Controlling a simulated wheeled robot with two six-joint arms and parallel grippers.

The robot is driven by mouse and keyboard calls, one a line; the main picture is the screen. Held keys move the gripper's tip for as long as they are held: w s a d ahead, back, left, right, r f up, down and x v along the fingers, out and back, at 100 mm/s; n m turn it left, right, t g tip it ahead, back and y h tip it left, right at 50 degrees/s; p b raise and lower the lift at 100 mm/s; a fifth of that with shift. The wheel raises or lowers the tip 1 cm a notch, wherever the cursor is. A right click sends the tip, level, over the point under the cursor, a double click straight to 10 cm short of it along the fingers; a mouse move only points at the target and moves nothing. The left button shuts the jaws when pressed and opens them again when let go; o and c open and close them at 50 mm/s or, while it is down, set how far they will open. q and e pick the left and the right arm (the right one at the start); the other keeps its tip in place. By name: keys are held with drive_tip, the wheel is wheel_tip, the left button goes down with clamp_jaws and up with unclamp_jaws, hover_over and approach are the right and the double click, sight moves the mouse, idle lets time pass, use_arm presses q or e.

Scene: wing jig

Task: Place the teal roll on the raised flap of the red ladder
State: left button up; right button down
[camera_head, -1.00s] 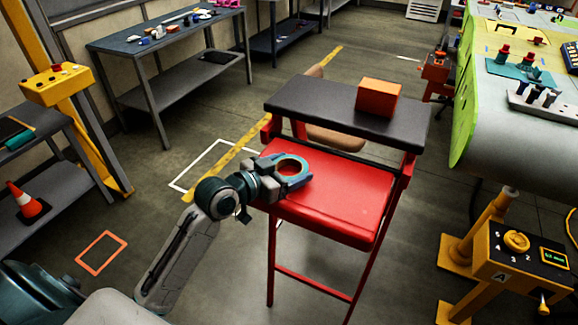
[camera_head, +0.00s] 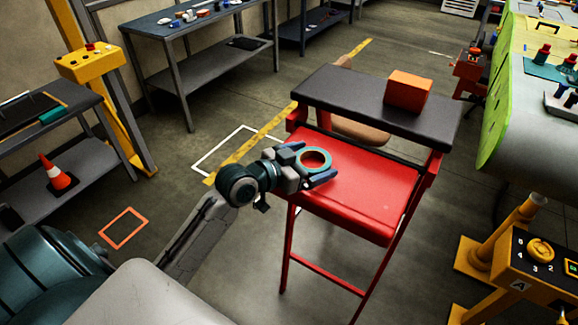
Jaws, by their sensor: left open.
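The teal roll (camera_head: 328,155) is a short ring with a light inner edge. It lies flat on the red panel (camera_head: 372,185) of the red ladder (camera_head: 289,250), near the panel's left back corner, and red shows through its hole. The ladder's dark top board (camera_head: 345,98) stands higher, behind the panel. My left gripper (camera_head: 318,160) is open at the roll, with one finger on its far side and one on its near side. I cannot tell whether the fingers touch it. My right gripper is not in view.
An orange box (camera_head: 408,91) sits on the dark top board. A grey bench (camera_head: 190,35) stands at the back left, and a yellow control stand (camera_head: 525,255) at the right. An orange cone (camera_head: 56,173) is on the left shelf. The red panel's front and right are clear.

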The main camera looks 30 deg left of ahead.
use_arm(q)
drive_tip(key=v, duration=0.7)
drive_tip(key=shift+s+a+b, duration=0.15)
drive_tip(key=shift+s+b, duration=0.05)
drive_tip(key=shift+b, duration=0.15)
drive_tip(key=p+v, duration=0.2)
drive_tip(key=v, duration=0.2)
idle(0.3)
drive_tip(key=shift+r, duration=0.1)
